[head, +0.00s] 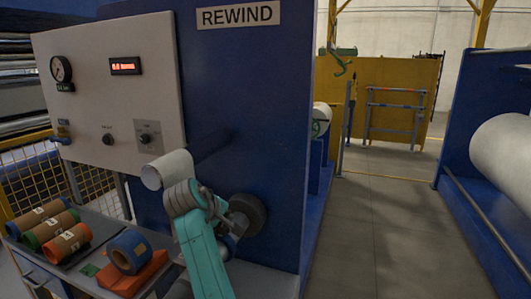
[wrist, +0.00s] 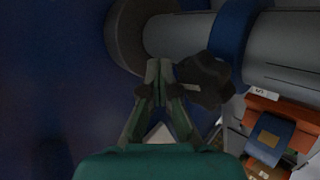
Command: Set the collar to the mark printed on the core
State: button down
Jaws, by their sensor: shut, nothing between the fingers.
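In the wrist view a grey cylinder (wrist: 180,36) runs right from a dark round flange (wrist: 128,38). A blue ring (wrist: 232,42) sits around it, apart from the flange; it may be the collar. I cannot make out a printed mark on the cylinder. My gripper (wrist: 158,72) is shut and empty, its tips just below the cylinder. A dark lobed knob-like part (wrist: 206,80) lies right beside the fingers; whether they touch it I cannot tell. In the head view my arm partly covers the dark flange (head: 249,212), and the fingertips are hard to make out.
A cart at lower left holds several coloured rolls (head: 48,232) and a blue roll (head: 128,251) on an orange block (head: 133,282). The aisle floor (head: 380,230) on the right is clear.

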jog(key=shift+s+a+f, duration=0.15)
jog(key=shift+f, duration=0.15)
jog(key=r, duration=0.1)
jog(key=s+r, duration=0.1)
jog(key=r, duration=0.1)
jog(key=shift+s+a, duration=0.1)
jog(key=shift+s+a+r, duration=0.1)
jog(key=shift+s+r, duration=0.3)
jog(key=shift+r, duration=0.35)
jog(key=shift+s+a+r, duration=0.15)
jog(key=shift+s+r, duration=0.2)
jog(key=shift+r, duration=0.45)
jog(key=shift+s+a+r, duration=0.1)
jog(key=shift+s+r, duration=0.3)
jog(key=shift+r, duration=0.35)
